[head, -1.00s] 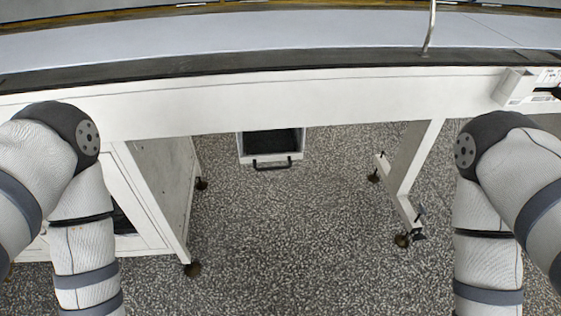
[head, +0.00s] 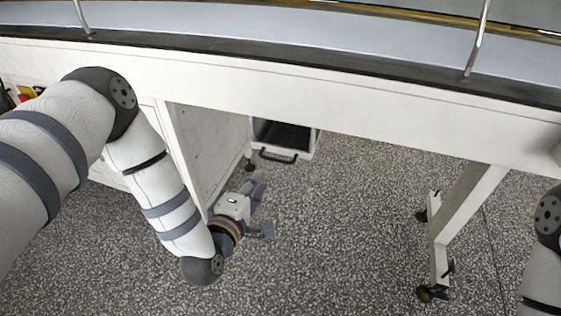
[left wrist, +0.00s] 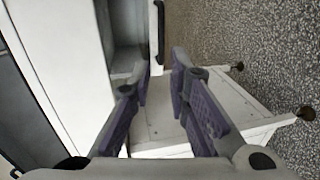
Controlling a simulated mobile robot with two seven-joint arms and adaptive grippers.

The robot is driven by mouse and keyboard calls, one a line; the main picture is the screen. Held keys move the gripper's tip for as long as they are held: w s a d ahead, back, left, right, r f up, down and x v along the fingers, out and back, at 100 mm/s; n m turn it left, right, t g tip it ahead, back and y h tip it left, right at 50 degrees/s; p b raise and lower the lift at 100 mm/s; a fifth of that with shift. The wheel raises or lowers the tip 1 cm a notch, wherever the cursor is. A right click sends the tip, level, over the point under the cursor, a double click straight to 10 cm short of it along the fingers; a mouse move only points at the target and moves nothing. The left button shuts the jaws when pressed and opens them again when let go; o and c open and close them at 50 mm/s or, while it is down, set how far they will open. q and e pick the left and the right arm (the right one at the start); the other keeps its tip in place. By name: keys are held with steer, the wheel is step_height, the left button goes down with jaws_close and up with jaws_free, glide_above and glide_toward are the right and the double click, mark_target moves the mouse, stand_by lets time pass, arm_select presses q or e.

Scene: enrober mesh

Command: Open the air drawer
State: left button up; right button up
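The air drawer (head: 309,142) is a white box with a dark inside, under the long white machine frame in the head view. It looks pulled out, with its inside visible from above. Its black bar handle (head: 278,157) is on the front; the handle also shows at the top of the left wrist view (left wrist: 160,35). My left gripper (head: 266,210) is low, in front of the drawer and apart from the handle. Its purple-padded fingers are open and empty in the left wrist view (left wrist: 163,70). My right gripper is out of view.
A white cabinet (head: 205,140) stands beside my left forearm, left of the drawer. A white support leg (head: 465,205) on dark feet stands to the right. The speckled floor (head: 350,230) between them is clear. The frame (head: 330,95) overhangs the drawer.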

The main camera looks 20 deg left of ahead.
mark_target(271, 159)
arm_select(q)
steer(key=b+x, duration=0.1)
steer(key=x, duration=1)
steer(key=shift+w+a+f+b, duration=0.1)
steer(key=shift+w+f+b, duration=0.05)
steer(key=shift+w+b, duration=0.15)
jaws_close()
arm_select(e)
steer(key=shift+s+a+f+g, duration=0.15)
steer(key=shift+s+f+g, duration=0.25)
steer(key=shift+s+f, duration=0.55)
